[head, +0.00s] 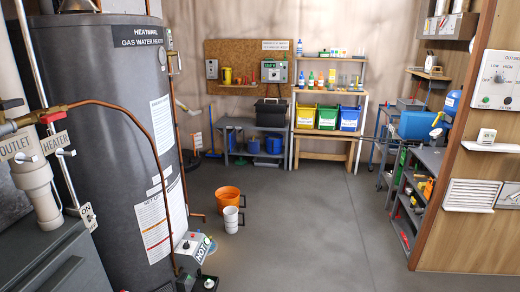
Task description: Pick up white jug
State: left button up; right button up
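A white jug (231,220) stands upright on the grey floor near the middle of the head view. A thin handle shows at its right side. It is just in front of an orange bucket (228,199), which it partly overlaps in the picture. Neither of my grippers shows in this view, and nothing is holding the jug.
A large grey water heater (92,120) with copper pipes fills the left. A small box marked HOT (191,249) is at its foot. Shelves (328,95) stand at the back, and a tool rack (425,165) is at right. The middle floor is clear.

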aim_at(231, 213)
jog(key=i, duration=1.85)
